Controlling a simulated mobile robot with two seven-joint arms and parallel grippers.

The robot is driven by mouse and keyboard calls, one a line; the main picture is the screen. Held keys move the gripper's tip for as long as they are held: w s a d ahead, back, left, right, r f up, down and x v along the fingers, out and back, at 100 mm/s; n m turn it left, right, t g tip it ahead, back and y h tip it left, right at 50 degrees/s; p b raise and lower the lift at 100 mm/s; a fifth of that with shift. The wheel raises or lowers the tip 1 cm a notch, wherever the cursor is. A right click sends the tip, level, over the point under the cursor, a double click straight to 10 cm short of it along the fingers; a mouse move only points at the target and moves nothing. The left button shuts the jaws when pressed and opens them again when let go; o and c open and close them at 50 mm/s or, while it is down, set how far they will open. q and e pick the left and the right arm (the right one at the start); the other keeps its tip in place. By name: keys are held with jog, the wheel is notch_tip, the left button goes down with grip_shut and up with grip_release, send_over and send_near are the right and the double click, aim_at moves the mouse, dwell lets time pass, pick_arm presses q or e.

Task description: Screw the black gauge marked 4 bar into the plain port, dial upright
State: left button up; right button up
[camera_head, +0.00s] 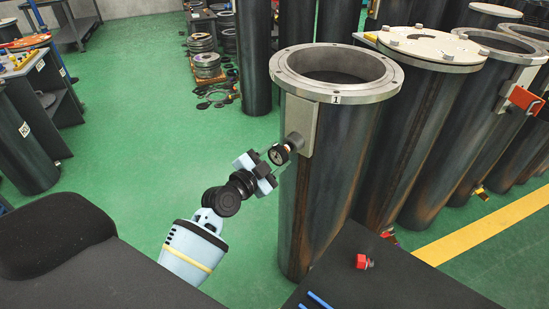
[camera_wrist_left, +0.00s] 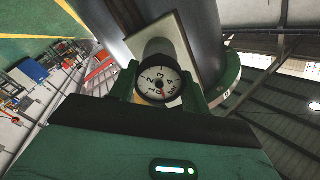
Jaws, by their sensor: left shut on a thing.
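The black gauge (camera_head: 279,154) has a white dial; in the wrist view the dial (camera_wrist_left: 160,80) shows numbers up to 4 and "bar", with a red needle near 0. My left gripper (camera_head: 268,165) is shut on the gauge, a finger on each side. The gauge is at a fitting (camera_head: 294,141) on the pale plate (camera_head: 301,125) of the dark cylinder marked 1 (camera_head: 325,185). The fitting is largely behind the gauge in the wrist view, so I cannot tell how far its thread is in. My right gripper is not in view.
A small red part (camera_head: 363,262) and blue strips (camera_head: 318,300) lie on the dark table (camera_head: 400,280) in front. More dark cylinders stand close on the right, one with a red fitting (camera_head: 524,98). Green floor (camera_head: 150,130) is clear on the left.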

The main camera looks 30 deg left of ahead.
pick_arm(q)
jog(key=shift+w+d, duration=0.1)
jog(key=shift+w, duration=0.4)
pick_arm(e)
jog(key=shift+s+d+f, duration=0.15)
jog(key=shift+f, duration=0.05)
pick_arm(q)
jog(key=shift+w, duration=0.4)
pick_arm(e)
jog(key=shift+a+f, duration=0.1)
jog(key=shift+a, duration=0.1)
pick_arm(q)
jog(key=shift+w+d, duration=0.1)
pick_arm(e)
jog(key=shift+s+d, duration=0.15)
pick_arm(q)
jog(key=o, duration=1.3)
jog(key=shift+o, duration=0.2)
jog(key=shift+f, duration=0.1)
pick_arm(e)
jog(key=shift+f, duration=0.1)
pick_arm(q)
jog(key=shift+f+b, duration=0.25)
jog(key=shift+b, duration=0.1)
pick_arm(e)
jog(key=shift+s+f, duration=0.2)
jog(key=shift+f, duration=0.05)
